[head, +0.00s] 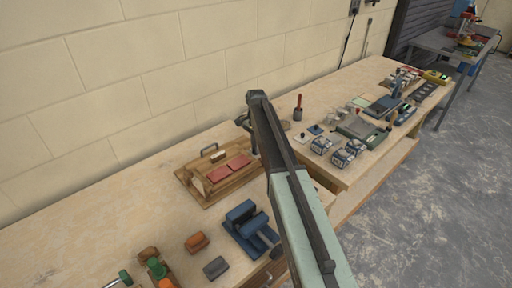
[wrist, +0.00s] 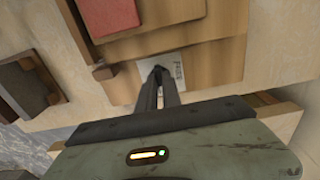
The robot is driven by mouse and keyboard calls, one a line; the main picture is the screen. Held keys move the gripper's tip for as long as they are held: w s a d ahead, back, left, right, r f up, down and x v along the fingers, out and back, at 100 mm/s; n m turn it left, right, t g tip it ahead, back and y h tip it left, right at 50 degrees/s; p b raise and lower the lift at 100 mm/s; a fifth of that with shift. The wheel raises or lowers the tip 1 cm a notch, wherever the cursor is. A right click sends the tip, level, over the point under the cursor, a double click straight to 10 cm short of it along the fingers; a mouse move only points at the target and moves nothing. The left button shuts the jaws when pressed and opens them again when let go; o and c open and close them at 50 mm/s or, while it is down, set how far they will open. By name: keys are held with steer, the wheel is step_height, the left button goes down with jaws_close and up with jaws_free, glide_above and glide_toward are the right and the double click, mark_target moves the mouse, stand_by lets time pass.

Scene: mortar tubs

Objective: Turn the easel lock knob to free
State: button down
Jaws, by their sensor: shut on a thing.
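In the wrist view the same wooden board (wrist: 215,60) fills the middle. A small white label (wrist: 176,66) with dark lettering is fixed to it; the lettering is too blurred to read surely. My gripper (wrist: 160,74) is shut at the label, its dark fingers close together on the lock knob. The knob is small and almost wholly hidden by the fingertips, so its turn angle cannot be told.
Right of my arm, a second bench stretch carries several tubs, boxes and a red-handled tool (head: 298,108). A block wall stands behind.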

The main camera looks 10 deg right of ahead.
steer(key=shift+n, duration=0.3)
steer(key=n, duration=0.4)
steer(key=shift+n, duration=0.3)
steer(key=n, duration=0.8)
steer(key=shift+n, duration=2.3)
steer(key=c, duration=1.5)
jaws_free()
